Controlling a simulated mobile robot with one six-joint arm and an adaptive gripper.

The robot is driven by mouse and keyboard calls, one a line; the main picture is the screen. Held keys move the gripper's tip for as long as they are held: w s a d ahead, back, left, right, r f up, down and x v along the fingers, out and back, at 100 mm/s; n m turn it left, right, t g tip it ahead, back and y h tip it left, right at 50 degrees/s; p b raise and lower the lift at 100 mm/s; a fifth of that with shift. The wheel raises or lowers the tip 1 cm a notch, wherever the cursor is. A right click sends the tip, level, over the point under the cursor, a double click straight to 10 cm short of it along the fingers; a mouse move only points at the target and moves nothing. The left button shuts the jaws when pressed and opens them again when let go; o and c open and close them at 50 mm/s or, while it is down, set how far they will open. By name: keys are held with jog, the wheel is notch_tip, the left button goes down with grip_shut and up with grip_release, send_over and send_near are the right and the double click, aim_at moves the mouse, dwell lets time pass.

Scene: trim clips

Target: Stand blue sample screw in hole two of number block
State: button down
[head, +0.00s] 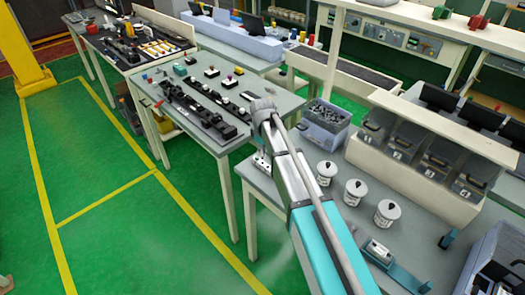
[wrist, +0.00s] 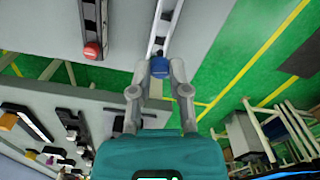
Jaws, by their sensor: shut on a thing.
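My gripper (wrist: 159,84) shows in the wrist view with its two fingers closed around the blue sample screw (wrist: 158,67). Only the screw's round blue head shows clearly; its lower part is hidden. The blue head overlaps the near end of a pale, dark-edged strip (wrist: 168,25), and I cannot tell whether they touch. In the head view my arm hides the gripper and the screw. A small pale block with dark spots (head: 262,164) stands beside my arm at the near table's left corner. It may be the number block, but I cannot read any numbers.
A red-capped piece (wrist: 92,50) sits on a second strip to the left. The middle table (head: 200,90) holds dark rails and small coloured knobs. White pots (head: 327,172), a grey bin (head: 325,122) and numbered bins (head: 398,143) stand on the near table. Green floor is clear at left.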

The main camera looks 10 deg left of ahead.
jog(key=shift+f+b, duration=2.05)
jog(key=shift+f, duration=0.05)
dwell(1.2)
jog(key=c, duration=0.5)
grip_release()
jog(key=shift+r, duration=0.15)
notch_tip(320, 180, up, 5)
jog(key=p, duration=0.5)
jog(key=shift+w+d+f+m, duration=0.1)
jog(key=shift+w+d+m, duration=0.45)
jog(key=shift+w+d, duration=0.4)
jog(key=shift+w+d+f+m, duration=0.15)
jog(key=shift+w+d+m, duration=0.5)
jog(key=shift+w, duration=0.5)
jog(key=shift+w+d+f+m, duration=0.1)
jog(key=shift+w+d+m, duration=0.4)
jog(key=shift+w+d, duration=0.45)
jog(key=shift+w+a, duration=0.1)
